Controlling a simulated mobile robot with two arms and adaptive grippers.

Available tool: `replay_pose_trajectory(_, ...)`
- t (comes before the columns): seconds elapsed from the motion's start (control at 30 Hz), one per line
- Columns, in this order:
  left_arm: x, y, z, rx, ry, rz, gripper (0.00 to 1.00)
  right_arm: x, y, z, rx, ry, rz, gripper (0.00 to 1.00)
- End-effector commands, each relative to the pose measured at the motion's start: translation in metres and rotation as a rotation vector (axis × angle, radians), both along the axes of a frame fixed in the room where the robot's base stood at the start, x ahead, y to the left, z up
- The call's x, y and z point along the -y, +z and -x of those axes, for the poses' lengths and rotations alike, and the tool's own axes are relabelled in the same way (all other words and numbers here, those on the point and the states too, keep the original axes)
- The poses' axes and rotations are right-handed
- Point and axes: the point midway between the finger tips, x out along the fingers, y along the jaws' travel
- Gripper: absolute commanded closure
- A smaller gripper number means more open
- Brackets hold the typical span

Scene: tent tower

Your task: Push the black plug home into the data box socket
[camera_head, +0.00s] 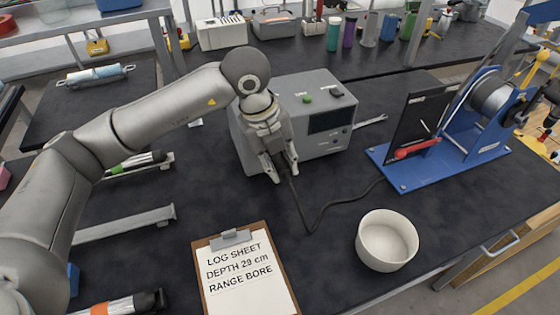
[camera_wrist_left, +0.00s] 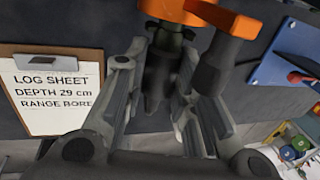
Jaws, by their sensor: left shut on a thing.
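The grey data box (camera_head: 320,132) stands on the dark bench in the head view, with a green button and a dark screen. My left gripper (camera_head: 281,172) is in front of its left side, pointing down. In the left wrist view my left gripper (camera_wrist_left: 160,85) is closed around the black plug (camera_wrist_left: 158,72). A black cable (camera_head: 312,222) runs from the gripper along the bench to the winch. The socket is hidden, so I cannot tell how far in the plug is. My right gripper is not in view.
A clipboard (camera_head: 246,271) and a white bowl (camera_head: 387,240) lie nearer the front. The blue winch (camera_head: 455,150) stands to the right. An orange part (camera_wrist_left: 215,15) above the plug is unclear. Bench left of the clipboard holds a metal bar (camera_head: 125,224).

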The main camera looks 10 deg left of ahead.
Motion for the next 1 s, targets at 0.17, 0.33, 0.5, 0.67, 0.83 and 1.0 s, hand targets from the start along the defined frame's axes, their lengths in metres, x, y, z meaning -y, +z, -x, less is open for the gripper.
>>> replay_pose_trajectory(0.17, 0.0002, -0.0009, -0.0001, 0.001, 0.0, 0.001, 0.99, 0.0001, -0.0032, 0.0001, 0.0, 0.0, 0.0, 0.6)
replay_pose_trajectory(0.33, 0.0002, 0.0, -0.0001, 0.001, 0.0, 0.001, 0.99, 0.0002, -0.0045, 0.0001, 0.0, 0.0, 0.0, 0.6)
replay_pose_trajectory(0.5, 0.0001, 0.0001, -0.0001, 0.001, 0.0, 0.001, 0.99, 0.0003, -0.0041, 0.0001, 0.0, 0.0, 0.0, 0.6)
replay_pose_trajectory(0.67, 0.0001, 0.0, -0.0001, 0.001, 0.0, 0.001, 0.99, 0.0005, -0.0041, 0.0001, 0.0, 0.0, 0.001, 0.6)
replay_pose_trajectory(0.83, 0.0002, -0.0008, -0.0001, 0.001, 0.0, 0.001, 0.99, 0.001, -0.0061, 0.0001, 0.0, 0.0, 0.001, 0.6)
replay_pose_trajectory(1.0, 0.0002, -0.0005, 0.0, 0.001, 0.0, 0.001, 0.99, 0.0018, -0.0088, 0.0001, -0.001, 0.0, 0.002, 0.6)
